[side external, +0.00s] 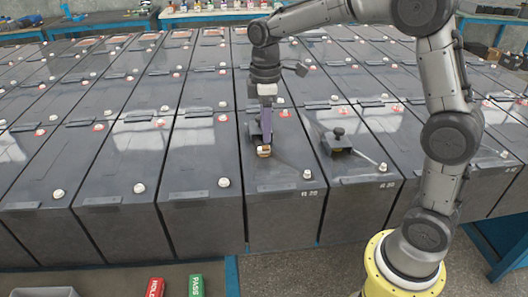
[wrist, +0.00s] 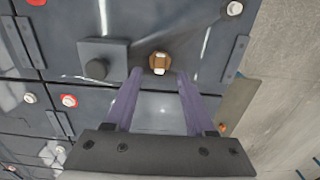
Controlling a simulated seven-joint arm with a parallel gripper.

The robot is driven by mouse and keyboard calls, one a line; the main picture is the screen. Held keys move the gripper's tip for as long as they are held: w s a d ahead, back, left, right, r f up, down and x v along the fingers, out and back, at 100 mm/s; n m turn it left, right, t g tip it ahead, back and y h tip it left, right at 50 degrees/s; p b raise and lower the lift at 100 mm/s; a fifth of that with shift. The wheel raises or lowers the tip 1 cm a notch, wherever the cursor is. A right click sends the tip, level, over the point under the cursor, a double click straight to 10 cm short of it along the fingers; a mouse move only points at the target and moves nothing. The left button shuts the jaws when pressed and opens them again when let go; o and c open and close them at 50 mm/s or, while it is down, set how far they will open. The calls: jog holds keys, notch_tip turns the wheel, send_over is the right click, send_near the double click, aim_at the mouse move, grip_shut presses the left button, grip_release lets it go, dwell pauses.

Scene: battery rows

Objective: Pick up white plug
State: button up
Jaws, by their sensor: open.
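My gripper (wrist: 160,73) is open, its two purple fingers pointing down over a dark battery. A small brown-and-gold fitting with a white top (wrist: 159,63) lies just ahead of the gap between the fingertips in the wrist view. It also shows at the gripper's tip in the side view (side external: 264,152); I cannot tell whether the fingers touch it. A white plug (side external: 307,174) stands on the same battery, to the right of the gripper. Other white plugs stand on neighbouring batteries, such as one to the left (side external: 224,182).
A black box with a knob (side external: 338,143) sits on the battery to the right, close to my gripper. Dark batteries (side external: 202,150) fill the table in rows. Red (side external: 155,287) and green (side external: 196,286) labelled blocks lie at the front.

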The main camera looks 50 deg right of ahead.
aim_at(267, 147)
jog(key=shift+s+d+f, duration=0.15)
jog(key=shift+f, duration=2.45)
grip_shut()
